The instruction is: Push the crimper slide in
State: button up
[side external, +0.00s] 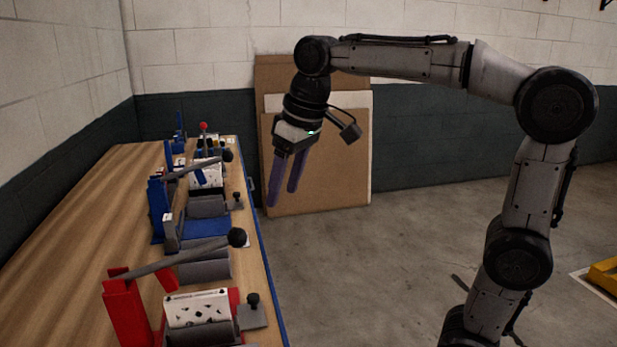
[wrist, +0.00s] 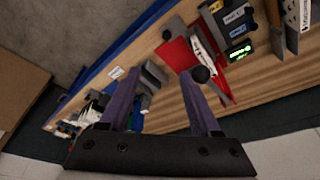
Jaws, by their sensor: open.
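My gripper (side external: 282,198) is open and empty, with two purple fingers pointing down, in the air to the right of the bench. In the wrist view its fingers (wrist: 160,80) are spread. A red crimper (side external: 125,315) stands at the near end of the bench, with a long grey lever ending in a black ball (side external: 237,237). A grey slide (side external: 252,316) with a small black knob sits at its right. A blue crimper (side external: 158,205) stands farther back, with its own grey slide (side external: 237,202). The red crimper also shows in the wrist view (wrist: 178,54). My gripper touches none of these.
The wooden bench (side external: 95,215) has a blue front edge. Other devices, one with a red ball (side external: 203,126), stand at its far end. Cardboard sheets (side external: 320,185) lean on the wall behind my gripper. A lit green display (wrist: 240,53) shows in the wrist view.

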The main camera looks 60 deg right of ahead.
jog(key=shift+t, duration=0.5)
jog(key=shift+s+r, duration=0.35)
jog(key=shift+s, duration=0.45)
jog(key=shift+s+r, duration=0.4)
jog(key=shift+s, duration=0.35)
jog(key=shift+s+r, duration=0.35)
jog(key=shift+s, duration=0.45)
jog(key=s+f+t, duration=0.1)
jog(key=s+f, duration=1.1)
jog(key=f, duration=0.2)
jog(key=shift+s+a+f, duration=0.15)
jog(key=shift+s+f, duration=0.1)
jog(key=shift+s, duration=0.1)
